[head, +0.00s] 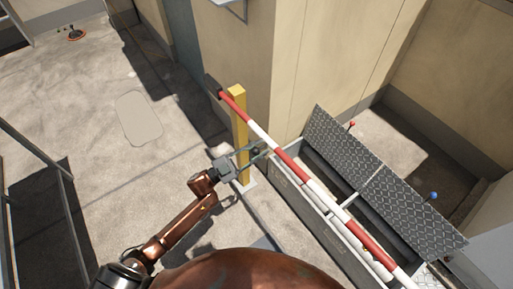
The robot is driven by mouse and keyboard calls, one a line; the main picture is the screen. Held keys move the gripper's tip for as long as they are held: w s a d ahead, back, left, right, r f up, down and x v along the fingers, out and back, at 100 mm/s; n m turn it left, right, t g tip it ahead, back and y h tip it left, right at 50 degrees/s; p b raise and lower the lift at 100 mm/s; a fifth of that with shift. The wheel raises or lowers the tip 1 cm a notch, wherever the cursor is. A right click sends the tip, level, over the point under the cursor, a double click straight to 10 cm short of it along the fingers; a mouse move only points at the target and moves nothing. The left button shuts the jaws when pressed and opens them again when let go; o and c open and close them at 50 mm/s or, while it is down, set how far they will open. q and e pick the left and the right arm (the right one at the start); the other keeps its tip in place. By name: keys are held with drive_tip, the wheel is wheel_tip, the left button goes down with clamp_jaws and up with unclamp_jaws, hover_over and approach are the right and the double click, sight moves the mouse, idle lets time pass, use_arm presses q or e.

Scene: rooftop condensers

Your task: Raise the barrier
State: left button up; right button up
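The barrier is a red and white striped pole (291,161) running diagonally from the upper middle to the bottom right. Its dark far end is beside the top of a yellow post (240,132). My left gripper (262,151) reaches in from the lower left, with its fingers spread apart. Its fingertips are close to the left side of the pole, just right of the post; I cannot tell whether they touch it. A small dark part shows between the fingers. My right gripper is not in view.
A long grey metal box (336,232) with raised tread-plate lids (383,185) lies under and right of the pole. A red knob (351,125) and a blue knob (434,195) stand behind the lids. A beige wall (330,60) rises behind. Concrete floor (100,100) at left is mostly clear.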

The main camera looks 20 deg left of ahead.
use_arm(q)
clamp_jaws()
